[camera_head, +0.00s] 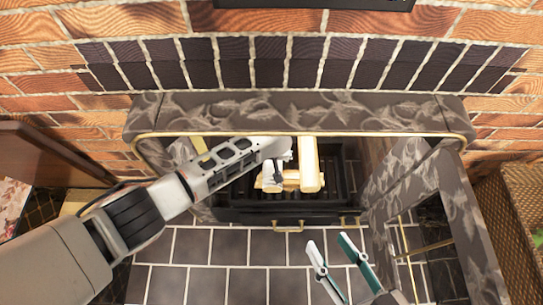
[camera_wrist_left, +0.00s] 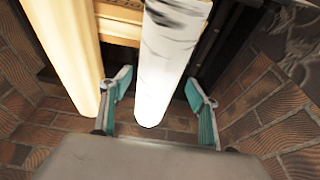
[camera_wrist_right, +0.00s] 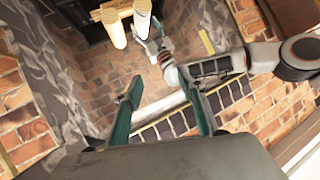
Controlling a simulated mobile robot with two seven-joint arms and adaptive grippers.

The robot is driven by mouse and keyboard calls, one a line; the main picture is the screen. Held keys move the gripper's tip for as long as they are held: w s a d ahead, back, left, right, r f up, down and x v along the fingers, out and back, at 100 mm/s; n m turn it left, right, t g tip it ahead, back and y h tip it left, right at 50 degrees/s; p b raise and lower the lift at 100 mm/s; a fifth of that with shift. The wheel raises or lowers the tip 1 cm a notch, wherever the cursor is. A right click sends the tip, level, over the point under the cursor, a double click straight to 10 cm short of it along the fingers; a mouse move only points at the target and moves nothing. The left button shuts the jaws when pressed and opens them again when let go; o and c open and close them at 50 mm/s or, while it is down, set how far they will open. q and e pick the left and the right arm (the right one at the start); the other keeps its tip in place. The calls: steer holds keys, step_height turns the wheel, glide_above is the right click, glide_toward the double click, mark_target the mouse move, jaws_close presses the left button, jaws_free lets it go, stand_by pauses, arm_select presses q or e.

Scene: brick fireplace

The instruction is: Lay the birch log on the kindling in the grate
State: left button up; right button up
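The white birch log (camera_wrist_left: 168,62) with dark marks lies over pale kindling sticks (camera_wrist_left: 120,22) in the grate, beside a smooth pale log (camera_wrist_left: 68,55). In the head view, the birch log (camera_head: 270,176) is mostly hidden by my left arm; the pale log (camera_head: 308,165) shows to its right. The dark grate (camera_head: 348,180) is inside the fireplace. My left gripper (camera_wrist_left: 158,98) is open, one finger on each side of the birch log, with small gaps apparent. My right gripper (camera_head: 338,248) is open and empty in front of the hearth; it also shows in the right wrist view (camera_wrist_right: 162,86).
The carved stone surround (camera_head: 300,115) closes the firebox above and at the sides. A carved panel (camera_head: 430,200) stands to the right, beside a wicker piece (camera_head: 520,220). The dark tiled hearth (camera_head: 220,250) is clear in front.

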mark_target(272, 185)
arm_select(q)
steer(key=shift+r, duration=0.2)
steer(key=p+v, duration=0.2)
steer(key=v, duration=0.1)
steer(key=shift+w, duration=0.25)
steer(key=s+p, duration=0.4)
steer(key=s, duration=0.6)
steer(key=shift+s+f+p, duration=0.1)
steer(key=shift+f+p, duration=0.1)
steer(key=shift+p, duration=0.2)
steer(key=shift+s+f, duration=0.2)
steer(key=shift+s, duration=0.45)
steer(key=shift+s+f, duration=0.15)
steer(key=shift+s, duration=0.1)
arm_select(e)
steer(key=s+d+f+n+g+h, duration=0.1)
steer(key=d+f+n, duration=0.1)
steer(key=d, duration=0.4)
steer(key=shift+s+d+f+n+h, duration=0.25)
steer(key=shift+d+f+n+h, duration=0.15)
steer(key=shift+n, duration=0.3)
steer(key=shift+w+r, duration=0.2)
steer(key=shift+r, duration=0.1)
